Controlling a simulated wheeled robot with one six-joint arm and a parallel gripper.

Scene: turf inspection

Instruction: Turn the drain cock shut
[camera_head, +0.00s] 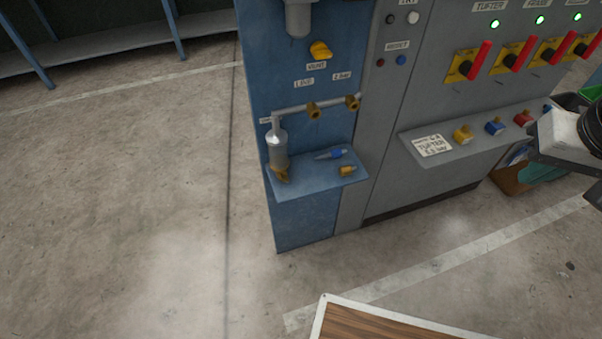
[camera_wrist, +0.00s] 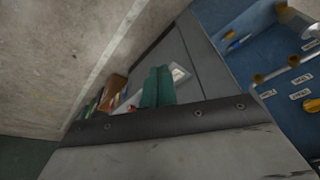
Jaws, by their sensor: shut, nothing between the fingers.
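The drain cock (camera_head: 282,175), a small yellow-brass piece, sits at the lower end of a grey metal bowl (camera_head: 278,147). The bowl hangs from a pipe on the blue panel (camera_head: 270,80), just above a small blue shelf (camera_head: 315,179). The cock's lever angle is too small to read. In the wrist view my gripper's teal fingers (camera_wrist: 158,86) are together and empty, with the grey cabinet behind them. The bowl (camera_wrist: 298,20) shows at that view's upper right corner. In the head view only part of my arm shows at the right edge, well away from the cock.
A blue-tipped item (camera_head: 331,154) and a brass fitting (camera_head: 347,170) lie on the shelf. Two brass valves sit on the pipe (camera_head: 335,103). Red-handled switches (camera_head: 480,57) line the grey cabinet. A wood-topped surface (camera_head: 375,325) stands in front. Floor left of the panel is clear.

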